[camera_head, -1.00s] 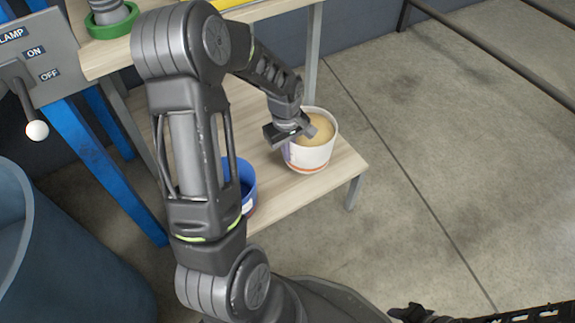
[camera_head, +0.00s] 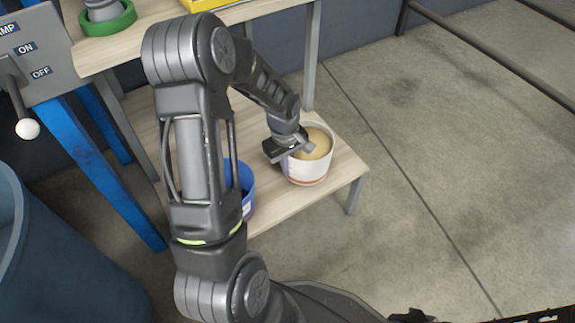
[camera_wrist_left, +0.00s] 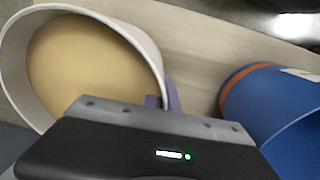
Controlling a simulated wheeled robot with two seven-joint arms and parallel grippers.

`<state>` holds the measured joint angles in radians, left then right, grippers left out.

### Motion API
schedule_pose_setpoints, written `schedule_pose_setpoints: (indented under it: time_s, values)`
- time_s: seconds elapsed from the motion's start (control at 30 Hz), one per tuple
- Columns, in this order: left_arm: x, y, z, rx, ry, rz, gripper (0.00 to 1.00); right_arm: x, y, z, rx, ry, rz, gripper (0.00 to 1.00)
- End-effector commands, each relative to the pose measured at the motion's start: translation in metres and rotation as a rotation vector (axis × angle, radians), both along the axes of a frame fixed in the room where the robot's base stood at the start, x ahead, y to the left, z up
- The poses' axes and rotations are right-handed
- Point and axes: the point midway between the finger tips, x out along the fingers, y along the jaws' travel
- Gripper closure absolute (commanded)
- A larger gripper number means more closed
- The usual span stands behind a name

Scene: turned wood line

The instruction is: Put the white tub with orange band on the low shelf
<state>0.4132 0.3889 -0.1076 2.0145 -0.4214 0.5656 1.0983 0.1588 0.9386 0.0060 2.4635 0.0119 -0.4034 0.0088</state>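The white tub (camera_head: 309,172) with an orange band near its base and a tan content shows over the low shelf's right part (camera_head: 346,176). It appears upright and at or just above the board; I cannot tell if it touches. My left gripper (camera_head: 290,147) is on the tub's left rim, one finger inside and one outside, shut on its wall. In the left wrist view the tub (camera_wrist_left: 152,42) shows at upper left, with a purple patch on its side beside the gripper. Of my right arm only a dark sliver shows at the bottom right edge.
A blue tub (camera_head: 247,190) stands on the low shelf left of the white tub, partly behind my arm; it also shows in the wrist view (camera_wrist_left: 262,98). A higher wooden top (camera_head: 152,38) holds a green ring (camera_head: 107,24). A lever panel and large blue bin are left.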

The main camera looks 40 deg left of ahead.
Motion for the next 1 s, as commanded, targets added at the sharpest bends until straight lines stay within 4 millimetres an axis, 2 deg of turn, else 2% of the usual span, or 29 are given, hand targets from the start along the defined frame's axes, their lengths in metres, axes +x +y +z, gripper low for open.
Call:
schedule_pose_setpoints:
  time_s: [0.03,0.27,0.63,0.77,1.0]
  values:
    - [0.0,0.0,-0.001,0.0,0.0,0.0,0.95,0.0,0.0,-0.001,0.0,0.0,0.0,0.64]
    - [0.0,0.0,0.0,0.0,0.0,0.0,0.76,0.0,0.0,0.0,0.0,0.0,0.0,0.64]
    - [0.0,0.0,0.006,0.0,0.0,0.0,0.76,0.0,0.0,0.004,0.0,0.001,0.0,0.64]
    - [0.0,0.0,0.021,0.001,-0.001,-0.001,0.76,-0.002,0.0,0.012,0.001,0.005,0.002,0.64]
    - [-0.002,0.001,0.07,0.001,-0.003,-0.001,0.76,-0.005,-0.001,0.037,0.002,0.014,0.006,0.64]
